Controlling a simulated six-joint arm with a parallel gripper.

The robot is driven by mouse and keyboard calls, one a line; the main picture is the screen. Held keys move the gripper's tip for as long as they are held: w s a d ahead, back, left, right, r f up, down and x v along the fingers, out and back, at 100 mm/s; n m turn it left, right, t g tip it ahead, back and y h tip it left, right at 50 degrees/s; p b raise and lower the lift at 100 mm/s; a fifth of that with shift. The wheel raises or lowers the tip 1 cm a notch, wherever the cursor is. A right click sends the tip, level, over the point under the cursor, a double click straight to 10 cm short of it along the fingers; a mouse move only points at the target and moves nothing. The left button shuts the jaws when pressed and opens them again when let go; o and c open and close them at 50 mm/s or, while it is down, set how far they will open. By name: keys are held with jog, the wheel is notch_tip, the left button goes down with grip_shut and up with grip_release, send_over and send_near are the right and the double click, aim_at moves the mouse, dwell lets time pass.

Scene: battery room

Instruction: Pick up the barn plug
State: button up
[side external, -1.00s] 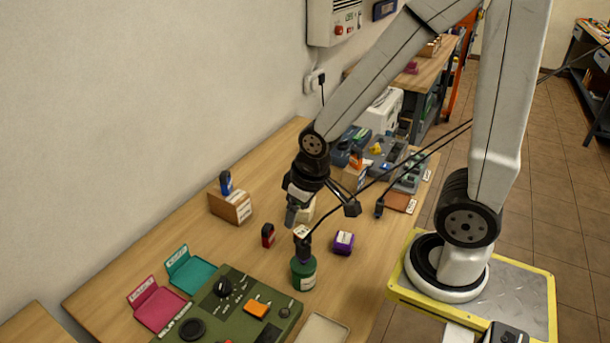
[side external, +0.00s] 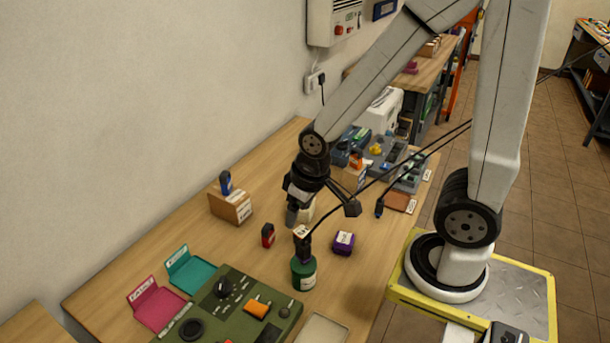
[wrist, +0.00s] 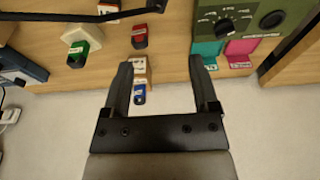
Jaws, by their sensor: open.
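Several coloured plugs show, but their labels are too small to read, so I cannot tell which is the barn plug. My gripper (side external: 293,214) is open and empty above the table. In the wrist view its fingers (wrist: 160,66) frame the blue plug (wrist: 139,91) without touching it.
A green control panel (side external: 238,308), with a pink holder (side external: 158,306) and a teal holder (side external: 190,273), fills the front. An orange plug (side external: 356,160) and grey devices stand behind the gripper. A cable crosses near the arm. Bare tabletop lies towards the wall.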

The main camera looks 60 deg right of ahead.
jog(key=s+d+f+n+g+h, duration=0.3)
jog(key=s+d+g+h, duration=0.15)
jog(key=s+d, duration=0.25)
jog(key=s+d+f+n+g+h, duration=0.3)
jog(key=s+d+g+h, duration=0.1)
jog(key=s+d+g, duration=0.25)
jog(key=d+n+t+h, duration=0.2)
jog(key=d+n+h, duration=0.4)
jog(key=d+h, duration=0.1)
jog(key=w+d+f+n+t+h, duration=0.1)
jog(key=w+f+n+t+h, duration=0.1)
jog(key=f+n+t, duration=0.3)
jog(key=w+n+t, duration=0.1)
jog(key=n+t, duration=0.2)
jog(key=t, duration=0.1)
jog(key=shift+t, duration=0.4)
jog(key=shift+f, duration=0.15)
send_near(379, 210)
jog(key=shift+w+d, duration=0.15)
jog(key=shift+d, duration=0.55)
jog(key=shift+w+d, duration=0.1)
jog(key=shift+d, duration=0.8)
jog(key=shift+w+d, duration=0.25)
jog(key=shift+d, duration=0.8)
